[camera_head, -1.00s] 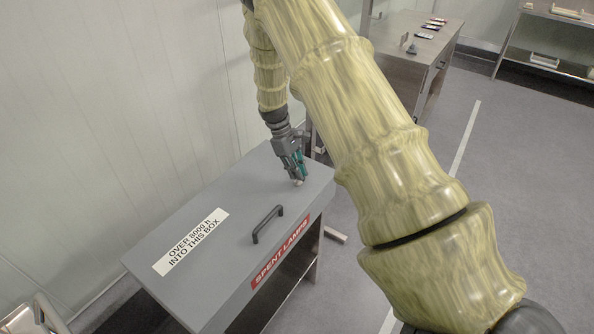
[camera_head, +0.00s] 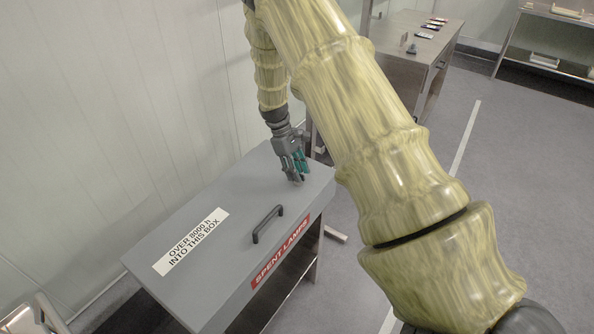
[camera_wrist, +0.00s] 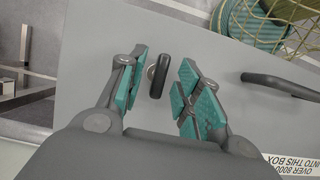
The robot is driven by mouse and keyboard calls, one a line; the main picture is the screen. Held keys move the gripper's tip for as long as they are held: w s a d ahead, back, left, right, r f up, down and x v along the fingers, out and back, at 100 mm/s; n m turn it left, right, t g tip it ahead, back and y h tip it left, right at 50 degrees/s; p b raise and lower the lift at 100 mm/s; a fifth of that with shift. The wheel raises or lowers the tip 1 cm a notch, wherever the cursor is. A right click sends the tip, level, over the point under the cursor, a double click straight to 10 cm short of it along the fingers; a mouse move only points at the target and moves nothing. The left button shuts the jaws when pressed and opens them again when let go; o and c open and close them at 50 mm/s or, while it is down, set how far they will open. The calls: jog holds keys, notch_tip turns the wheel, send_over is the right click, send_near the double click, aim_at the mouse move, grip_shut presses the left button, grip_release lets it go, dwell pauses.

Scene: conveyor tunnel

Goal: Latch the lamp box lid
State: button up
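The grey lamp box lid (camera_head: 215,240) is down, with a dark bar handle (camera_head: 267,224) near its front edge; the handle also shows in the wrist view (camera_wrist: 286,86). A small dark oblong latch knob (camera_wrist: 158,76) stands on the lid in the wrist view. My gripper (camera_head: 295,176) is over the lid's far right corner. In the wrist view my gripper (camera_wrist: 160,92) is open, its teal-padded fingers on either side of the knob with visible gaps, the left gap smaller. In the head view the gripper hides the knob.
A red "SPENT LAMPS" label (camera_head: 280,251) is on the box front, and a white text label (camera_head: 190,241) is on the lid. A pale wall (camera_head: 110,130) runs close behind the box.

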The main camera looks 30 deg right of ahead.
jog(key=v, duration=1.2)
jog(key=shift+f, duration=0.1)
